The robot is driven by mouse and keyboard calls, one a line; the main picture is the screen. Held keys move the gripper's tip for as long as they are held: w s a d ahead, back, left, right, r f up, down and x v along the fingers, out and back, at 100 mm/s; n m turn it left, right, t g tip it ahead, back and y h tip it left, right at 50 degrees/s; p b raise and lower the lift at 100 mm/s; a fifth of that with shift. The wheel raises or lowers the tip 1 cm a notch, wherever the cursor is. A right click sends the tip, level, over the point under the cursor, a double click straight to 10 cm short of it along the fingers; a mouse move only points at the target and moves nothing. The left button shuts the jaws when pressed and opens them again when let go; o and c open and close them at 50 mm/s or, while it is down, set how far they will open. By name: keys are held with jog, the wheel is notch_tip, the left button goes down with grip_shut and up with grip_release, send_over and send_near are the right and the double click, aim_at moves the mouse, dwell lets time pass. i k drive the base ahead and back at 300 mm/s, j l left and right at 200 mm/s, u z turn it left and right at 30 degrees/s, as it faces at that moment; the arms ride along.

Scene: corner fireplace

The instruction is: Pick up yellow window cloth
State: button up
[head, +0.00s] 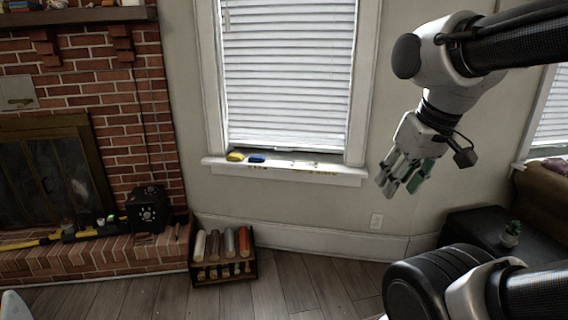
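The yellow window cloth (235,157) is a small yellow lump at the left end of the white window sill (290,171). A small blue item (256,159) lies close to its right. My gripper (400,187) is in front of the wall, right of the window, pointing down and left. It is well apart from the cloth in the picture. Its fingers look spread apart. A green patch shows at its right finger; I cannot tell whether it is part of the gripper.
White blinds (289,75) cover the window above the sill. A rack of rolls (223,254) stands on the floor below left. A brick fireplace (95,65) is at left; a black box (148,208) sits on its hearth. A dark table (475,231) is at right.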

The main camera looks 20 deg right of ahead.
aim_at(233, 156)
jog(key=i+l+u, duration=0.15)
jog(key=i+l, duration=0.2)
jog(key=i, duration=0.3)
jog(key=i+l+u, duration=0.15)
jog(key=i+l, duration=0.25)
jog(key=i, duration=0.25)
jog(key=i+l+u, duration=0.15)
jog(key=i+l, duration=0.3)
jog(key=i, duration=0.15)
jog(key=i+l, duration=0.25)
jog(key=i, duration=0.25)
jog(key=i+l+u, duration=0.15)
jog(key=i+l, duration=0.15)
jog(key=i, duration=0.25)
